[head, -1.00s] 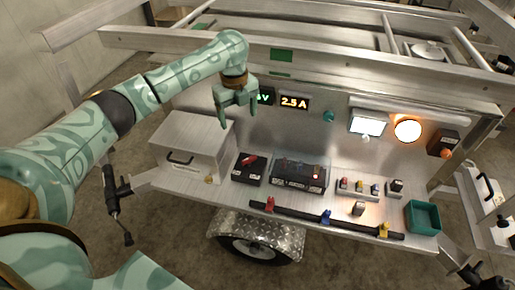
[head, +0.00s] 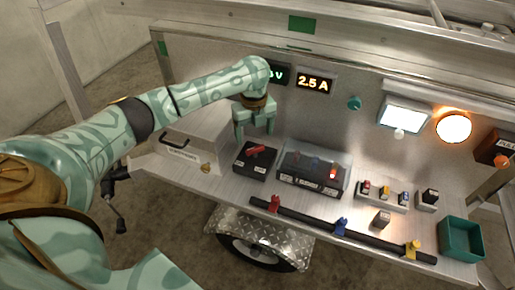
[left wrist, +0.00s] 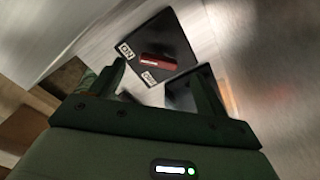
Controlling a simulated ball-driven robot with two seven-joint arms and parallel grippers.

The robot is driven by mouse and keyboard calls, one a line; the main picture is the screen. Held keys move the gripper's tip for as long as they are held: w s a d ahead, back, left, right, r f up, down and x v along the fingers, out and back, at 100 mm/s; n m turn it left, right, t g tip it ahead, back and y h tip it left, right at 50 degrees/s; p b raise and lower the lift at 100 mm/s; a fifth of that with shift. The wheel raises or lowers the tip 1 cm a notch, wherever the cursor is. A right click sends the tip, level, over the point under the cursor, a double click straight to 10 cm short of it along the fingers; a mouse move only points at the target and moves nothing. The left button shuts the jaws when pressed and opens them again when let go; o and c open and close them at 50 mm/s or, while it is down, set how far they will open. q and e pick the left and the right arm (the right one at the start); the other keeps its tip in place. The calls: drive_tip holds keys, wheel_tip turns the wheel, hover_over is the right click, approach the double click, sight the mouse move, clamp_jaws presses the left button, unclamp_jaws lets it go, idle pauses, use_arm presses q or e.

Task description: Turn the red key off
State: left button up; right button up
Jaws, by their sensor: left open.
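The red key (head: 256,149) sits on top of a black switch box (head: 243,162) on the metal shelf. In the left wrist view the red key (left wrist: 155,62) lies across the black box (left wrist: 168,45), near a white label reading ON and a second, blurred label. My left gripper (head: 256,134) is open and empty, just above and behind the box in the head view, fingers pointing down. In the left wrist view its fingers (left wrist: 158,85) point toward the box, apart from the key. My right gripper is not in view.
A black panel with a clear cover and red light (head: 314,170) stands right of the key box. A grey metal box (head: 190,148) is on the left. Lit displays (head: 314,82) are behind. Coloured clamps (head: 341,226) line the front bar; a green bin (head: 461,239) is at right.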

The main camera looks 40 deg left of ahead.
sight(255, 152)
use_arm(q)
wheel_tip(255, 152, down, 5)
drive_tip(key=shift+b, duration=0.95)
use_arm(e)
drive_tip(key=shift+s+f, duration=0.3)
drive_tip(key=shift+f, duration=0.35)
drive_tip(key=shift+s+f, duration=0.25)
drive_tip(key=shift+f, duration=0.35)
